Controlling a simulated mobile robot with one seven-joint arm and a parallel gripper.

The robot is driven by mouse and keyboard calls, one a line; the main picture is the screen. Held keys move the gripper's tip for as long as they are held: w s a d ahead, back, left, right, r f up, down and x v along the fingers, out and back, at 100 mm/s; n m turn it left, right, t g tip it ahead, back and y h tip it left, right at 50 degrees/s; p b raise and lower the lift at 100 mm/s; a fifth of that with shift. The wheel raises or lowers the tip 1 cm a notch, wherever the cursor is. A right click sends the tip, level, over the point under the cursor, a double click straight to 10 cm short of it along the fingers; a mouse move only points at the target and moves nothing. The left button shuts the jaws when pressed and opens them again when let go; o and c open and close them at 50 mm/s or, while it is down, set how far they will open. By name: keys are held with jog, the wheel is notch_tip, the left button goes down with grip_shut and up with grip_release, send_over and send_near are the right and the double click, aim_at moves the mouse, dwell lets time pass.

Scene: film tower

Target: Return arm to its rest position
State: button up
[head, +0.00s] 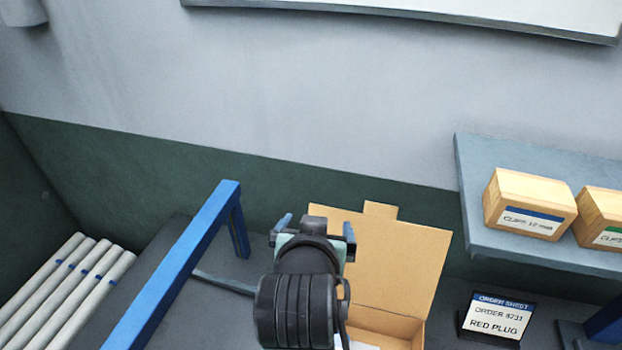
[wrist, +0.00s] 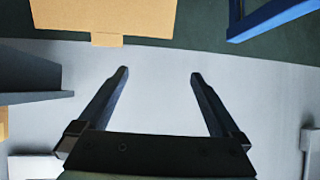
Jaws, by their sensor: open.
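My gripper (head: 316,226) is raised in the middle of the head view, in front of the open cardboard box and the back wall. Its two dark fingers stand apart in the wrist view (wrist: 160,74), with nothing between them. My arm covers part of the box (head: 400,270) in the head view. The box's lid stands up, and its inside is mostly hidden. A lid edge also shows at the top of the wrist view (wrist: 105,15).
A blue frame (head: 180,265) stands left of my arm, with several white rolls (head: 65,290) farther left. At right, a grey shelf (head: 480,215) bears two wooden boxes (head: 530,203). An order sheet sign (head: 497,316) reading "RED PLUG" stands below it. The space above my gripper looks clear.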

notch_tip(320, 180, up, 13)
jog(key=t+b, duration=0.3)
jog(key=t, duration=0.3)
jog(key=s+r+t+b, duration=0.1)
jog(key=s+r+t, duration=0.2)
jog(key=r, duration=0.4)
jog(key=s+r+n+t+b, duration=0.1)
jog(key=s+r+t, duration=0.2)
jog(key=s+r, duration=0.2)
jog(key=s+r+t+y+b, duration=0.1)
jog(key=s+r+t, duration=0.2)
jog(key=r, duration=0.6)
jog(key=shift+s+a+r+n+t, duration=0.3)
jog(key=shift+s+a+n+t, duration=0.1)
jog(key=shift+t, duration=0.1)
